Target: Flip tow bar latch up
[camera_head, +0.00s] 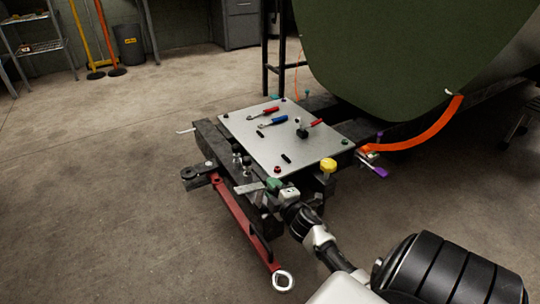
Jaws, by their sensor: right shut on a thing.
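The red tow bar (241,224) slopes from the left corner of the cart down to the floor, with a pale ring (283,280) at its lower end. My right arm comes in from the lower right, and my right gripper (268,191) is at the cart's near edge, just right of the tow bar's upper part. It is shut on a small part there, which seems to be the tow bar latch; the grip is small and partly hidden. A green piece shows beside the jaws. I cannot tell the latch's angle. My left gripper is not in view.
The cart's grey top plate (263,150) carries a red-handled tool (265,113), a blue-handled tool (274,122) and small fittings. The green fuselage (400,50) and an orange strap (430,129) are behind right. Floor at left is clear.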

